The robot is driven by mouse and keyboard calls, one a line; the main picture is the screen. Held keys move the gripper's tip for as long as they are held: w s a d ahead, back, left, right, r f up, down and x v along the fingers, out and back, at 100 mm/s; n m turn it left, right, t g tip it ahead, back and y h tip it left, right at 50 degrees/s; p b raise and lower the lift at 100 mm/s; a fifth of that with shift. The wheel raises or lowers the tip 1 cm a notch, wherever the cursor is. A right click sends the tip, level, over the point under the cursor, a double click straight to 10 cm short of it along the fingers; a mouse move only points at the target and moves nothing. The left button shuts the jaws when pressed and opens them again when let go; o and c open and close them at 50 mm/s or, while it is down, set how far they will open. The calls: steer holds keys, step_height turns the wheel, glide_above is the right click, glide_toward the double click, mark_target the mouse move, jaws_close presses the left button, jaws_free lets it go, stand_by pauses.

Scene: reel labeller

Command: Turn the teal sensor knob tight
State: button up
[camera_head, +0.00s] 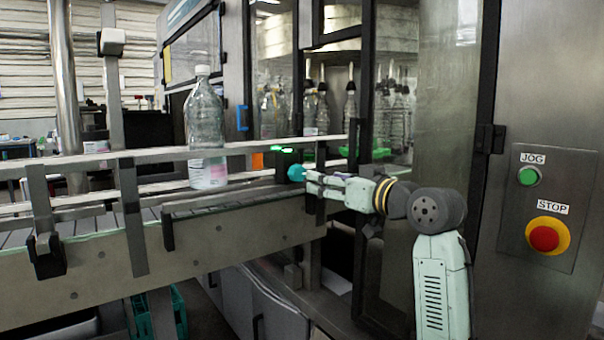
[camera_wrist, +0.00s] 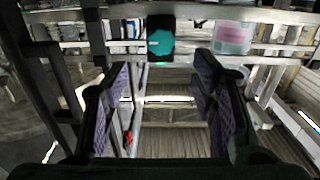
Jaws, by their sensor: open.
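The teal sensor knob (camera_head: 296,173) is a small round cap beside the conveyor rail, just left of my gripper's tips in the head view. In the wrist view the teal knob (camera_wrist: 161,42) faces me on a black sensor body (camera_wrist: 161,22), at the top centre. My gripper (camera_head: 310,181) reaches left toward the knob at about its height. In the wrist view its two purple-padded fingers (camera_wrist: 160,85) are spread wide with nothing between them. The knob appears above and between the fingertips. I cannot tell from these views whether a finger touches it.
A clear bottle (camera_head: 205,130) stands on the conveyor (camera_head: 245,195), left of the knob; its pink-white label (camera_wrist: 233,38) shows in the wrist view. A guide rail (camera_head: 90,160) runs along the conveyor. A panel with a green JOG button (camera_head: 529,176) and red STOP button (camera_head: 544,238) is at right.

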mark_target(300, 172)
steer(key=p+x, duration=0.3)
steer(key=x, duration=0.7)
steer(key=shift+c, duration=0.4)
steer(key=c, duration=1.1)
